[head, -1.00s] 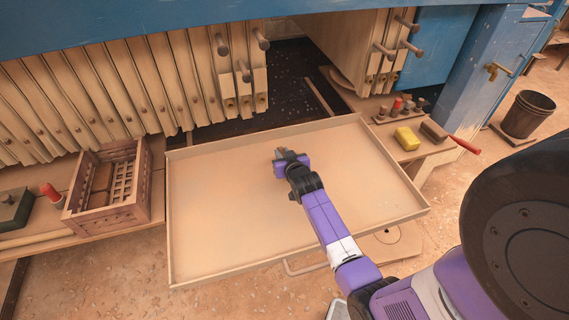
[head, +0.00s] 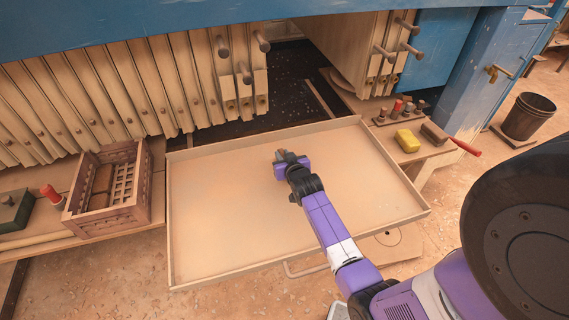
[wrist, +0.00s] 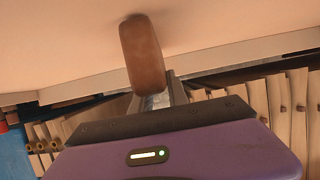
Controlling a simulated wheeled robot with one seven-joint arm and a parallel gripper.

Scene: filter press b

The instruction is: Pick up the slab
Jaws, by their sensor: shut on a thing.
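The slab is a small reddish-brown piece with rounded edges (wrist: 143,55). In the wrist view it stands out from between my jaws, with the beige tray surface behind its far end. My gripper (wrist: 155,98) is shut on its near end. In the head view my gripper (head: 281,157) is over the back middle of the large beige tray (head: 225,235), and only a small brownish bit of the slab shows at its tip. I cannot tell whether the slab touches the tray floor.
The tray has a low raised rim and is otherwise bare. A brown crate (head: 112,190) stands to its left. A yellow block (head: 407,140) and a dark brown block (head: 434,133) lie on the right ledge. Upright press plates (head: 110,95) stand behind the tray.

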